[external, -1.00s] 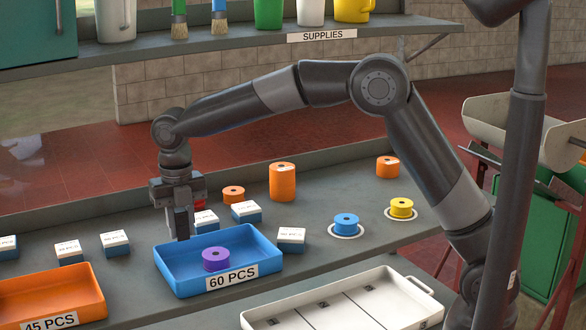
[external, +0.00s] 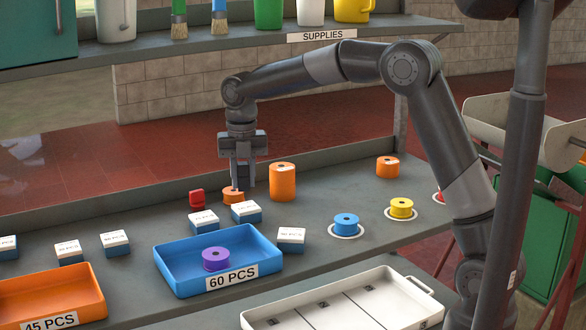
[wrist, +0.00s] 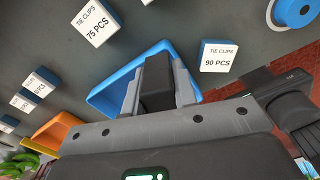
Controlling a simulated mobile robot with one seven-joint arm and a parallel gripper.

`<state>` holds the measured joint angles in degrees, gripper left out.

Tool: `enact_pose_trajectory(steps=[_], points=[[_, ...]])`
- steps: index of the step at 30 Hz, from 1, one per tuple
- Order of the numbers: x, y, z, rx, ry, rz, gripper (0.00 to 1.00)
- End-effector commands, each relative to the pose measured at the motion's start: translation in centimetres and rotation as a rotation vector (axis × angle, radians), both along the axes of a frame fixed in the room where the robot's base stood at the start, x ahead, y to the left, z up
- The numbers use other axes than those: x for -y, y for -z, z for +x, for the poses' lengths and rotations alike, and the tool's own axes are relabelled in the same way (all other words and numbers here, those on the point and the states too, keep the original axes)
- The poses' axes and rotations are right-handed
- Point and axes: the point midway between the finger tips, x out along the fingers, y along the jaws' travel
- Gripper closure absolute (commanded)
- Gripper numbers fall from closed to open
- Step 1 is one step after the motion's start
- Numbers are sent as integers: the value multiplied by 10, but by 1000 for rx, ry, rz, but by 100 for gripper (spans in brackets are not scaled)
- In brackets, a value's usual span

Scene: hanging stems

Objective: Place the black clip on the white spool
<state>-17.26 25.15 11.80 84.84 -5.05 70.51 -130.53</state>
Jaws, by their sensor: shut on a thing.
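My gripper (external: 240,184) is shut on a dark block-like thing, which appears to be the black clip (wrist: 157,84); it shows between the fingers in the wrist view. In the external view the fingers point down just above or behind a small orange spool (external: 233,195); I cannot tell whether they touch it. No white spool is clearly visible. A purple spool (external: 216,259) sits in the blue tray (external: 178,277). A blue spool (external: 346,224) and a yellow spool (external: 401,208) each stand on a white disc.
A tall orange cylinder (external: 283,182) stands just right of my gripper. A red object (external: 197,199) and several white-topped boxes (external: 245,209) lie nearby. An orange tray (external: 50,296) is at front left, a white tray (external: 357,305) lower right. A supplies shelf (external: 250,42) hangs above.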

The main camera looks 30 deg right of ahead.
Motion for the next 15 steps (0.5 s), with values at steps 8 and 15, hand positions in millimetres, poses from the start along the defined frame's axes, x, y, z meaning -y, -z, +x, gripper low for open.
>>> enact_pose_trajectory(steps=[8, 15], points=[[126, -10, 30, 0, 206, 2, 96], [231, -18, 33, 1, 377, 2, 96]])
